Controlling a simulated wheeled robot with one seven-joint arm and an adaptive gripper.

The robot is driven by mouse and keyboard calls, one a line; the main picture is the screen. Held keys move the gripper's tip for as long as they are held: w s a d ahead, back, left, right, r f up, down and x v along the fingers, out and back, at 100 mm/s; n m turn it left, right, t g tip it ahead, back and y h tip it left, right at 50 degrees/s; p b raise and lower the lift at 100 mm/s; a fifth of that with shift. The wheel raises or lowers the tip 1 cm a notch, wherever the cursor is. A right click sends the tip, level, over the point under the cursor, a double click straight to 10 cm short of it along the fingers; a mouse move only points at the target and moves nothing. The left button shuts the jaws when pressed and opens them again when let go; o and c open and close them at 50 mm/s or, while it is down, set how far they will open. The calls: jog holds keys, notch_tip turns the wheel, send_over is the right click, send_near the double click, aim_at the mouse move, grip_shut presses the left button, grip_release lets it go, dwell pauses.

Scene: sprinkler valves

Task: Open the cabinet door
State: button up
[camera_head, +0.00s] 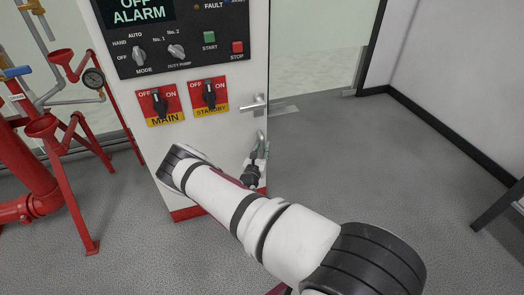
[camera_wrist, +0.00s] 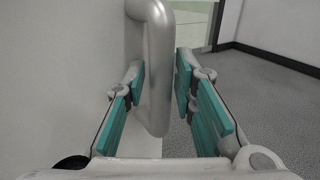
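The cabinet (camera_head: 215,145) is white with a dark control panel and a red base. Its front looks closed. A silver lever (camera_head: 255,104) sticks out near its right edge. Below it, my gripper (camera_head: 258,158) is at the cabinet's right edge, small and partly hidden by my arm. In the wrist view, a thick grey vertical bar handle (camera_wrist: 157,70) stands between the teal-padded fingers of my gripper (camera_wrist: 163,85). The fingers are open, one on each side of the bar. The right finger is clear of it; I cannot tell whether the left one touches.
Red pipes and a red stand (camera_head: 75,190) are at the left of the cabinet. Two rotary switches (camera_head: 158,103) (camera_head: 209,94) sit on the cabinet front. Grey floor (camera_head: 400,150) is open to the right, up to a wall with a black baseboard. A dark table-like leg (camera_head: 497,205) is at the far right.

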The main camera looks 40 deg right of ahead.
jog(key=shift+w+d, duration=0.1)
jog(key=shift+d, duration=0.05)
jog(key=shift+c, duration=0.4)
grip_shut()
